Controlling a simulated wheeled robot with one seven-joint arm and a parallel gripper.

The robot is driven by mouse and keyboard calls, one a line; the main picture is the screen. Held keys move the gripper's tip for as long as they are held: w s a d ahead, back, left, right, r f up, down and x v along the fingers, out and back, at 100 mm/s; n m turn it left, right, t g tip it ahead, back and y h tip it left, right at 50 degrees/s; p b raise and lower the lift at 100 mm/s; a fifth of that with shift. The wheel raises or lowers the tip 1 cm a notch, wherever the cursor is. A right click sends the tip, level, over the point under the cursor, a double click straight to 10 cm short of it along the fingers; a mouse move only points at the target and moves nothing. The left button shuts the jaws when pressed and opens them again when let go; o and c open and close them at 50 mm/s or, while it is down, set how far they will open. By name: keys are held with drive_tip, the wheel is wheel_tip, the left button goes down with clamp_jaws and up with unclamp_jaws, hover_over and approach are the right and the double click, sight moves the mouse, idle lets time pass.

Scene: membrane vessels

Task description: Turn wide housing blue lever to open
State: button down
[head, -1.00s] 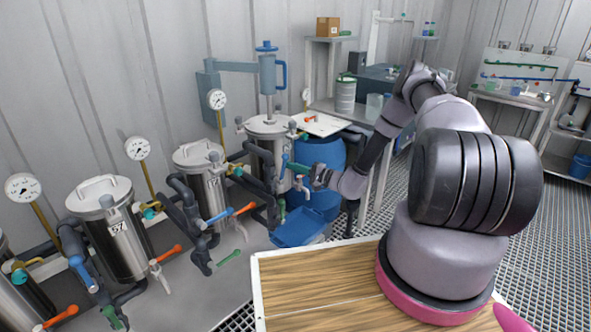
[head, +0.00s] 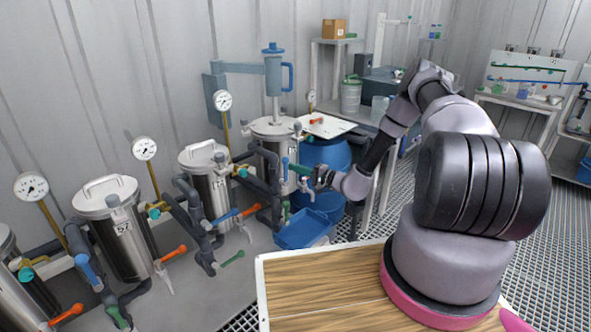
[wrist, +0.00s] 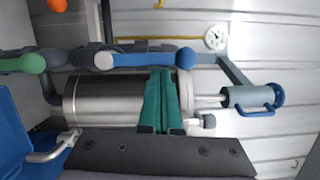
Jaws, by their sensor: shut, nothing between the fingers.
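The far steel housing (head: 270,148) stands upright at the back of the row and lies sideways in the wrist view (wrist: 105,98). Its blue lever (head: 285,171) looks upright in the head view. My gripper (head: 299,168) is at this lever. Its green fingers (wrist: 161,72) are shut together and empty, with tips at the lever's edge near its free end. I cannot tell whether they touch it.
Dark pipes and orange (head: 173,253) and green (head: 233,258) levers crowd the nearer vessels. A blue tray (head: 301,228) and blue barrel (head: 326,158) stand close to my gripper. A green knob (wrist: 33,62) is left of the lever in the wrist view.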

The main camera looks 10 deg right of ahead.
drive_tip(key=shift+d, duration=0.1)
drive_tip(key=s+d, duration=0.4)
drive_tip(key=d, duration=0.7)
drive_tip(key=s+a+r+n+g+h, duration=0.1)
drive_tip(key=s+a+r+n+g, duration=0.2)
drive_tip(key=r, duration=0.6)
drive_tip(key=s+a+r+n+g+h, duration=0.15)
drive_tip(key=s+r+g, duration=0.25)
drive_tip(key=r, duration=0.4)
drive_tip(key=s+a+r+n+g, duration=0.3)
drive_tip(key=r+g, duration=0.1)
drive_tip(key=r, duration=0.5)
drive_tip(key=s+d+r+m+t+h, duration=0.1)
drive_tip(key=s+d+r+t+h, duration=0.1)
drive_tip(key=s+r, duration=0.8)
drive_tip(key=s+d+r+m+t+h, duration=0.1)
drive_tip(key=s+d+r+t+h, duration=0.1)
drive_tip(key=s+r+t+h, duration=0.2)
drive_tip(key=shift+s+r+t+h, duration=0.3)
drive_tip(key=shift+s+r+h, duration=1.45)
drive_tip(key=shift+s+r, duration=2)
